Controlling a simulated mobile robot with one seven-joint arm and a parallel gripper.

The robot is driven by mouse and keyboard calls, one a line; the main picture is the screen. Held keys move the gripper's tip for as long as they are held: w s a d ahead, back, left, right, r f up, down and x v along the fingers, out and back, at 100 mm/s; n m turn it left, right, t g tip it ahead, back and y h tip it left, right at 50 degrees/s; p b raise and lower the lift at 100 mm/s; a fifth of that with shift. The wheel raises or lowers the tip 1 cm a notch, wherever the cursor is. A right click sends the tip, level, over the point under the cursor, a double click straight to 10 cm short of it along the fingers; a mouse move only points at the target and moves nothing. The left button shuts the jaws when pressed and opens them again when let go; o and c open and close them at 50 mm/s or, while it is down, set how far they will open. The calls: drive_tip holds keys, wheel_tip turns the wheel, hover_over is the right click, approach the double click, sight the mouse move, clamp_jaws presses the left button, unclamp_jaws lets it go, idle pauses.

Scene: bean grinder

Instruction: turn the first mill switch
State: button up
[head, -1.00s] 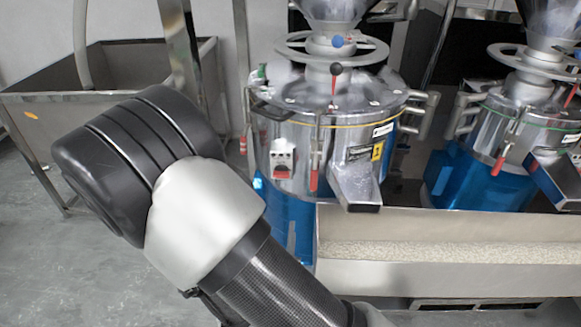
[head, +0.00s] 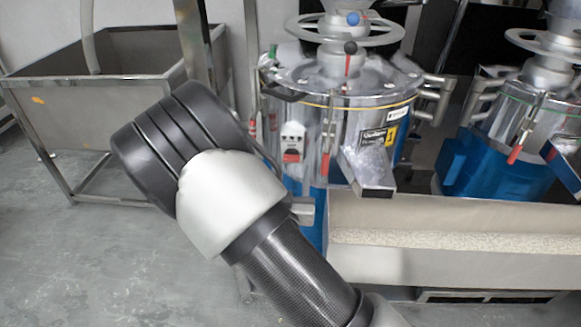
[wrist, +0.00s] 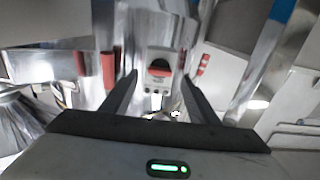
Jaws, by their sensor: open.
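The first mill (head: 345,112) is a shiny steel drum on a blue base, with a handwheel above it. Its switch (head: 293,142) is a small white box with a red part on the drum's left front.
A second mill (head: 515,135) stands to the right. A long trough (head: 430,212) with pale grains runs below the mills. A steel bin (head: 110,85) stands at the back left. The grey floor (head: 75,250) at the left front is clear.

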sight(291, 161)
drive_tip(key=shift+w, duration=1.8)
drive_tip(key=c, duration=1.1)
drive_tip(key=shift+o, duration=0.3)
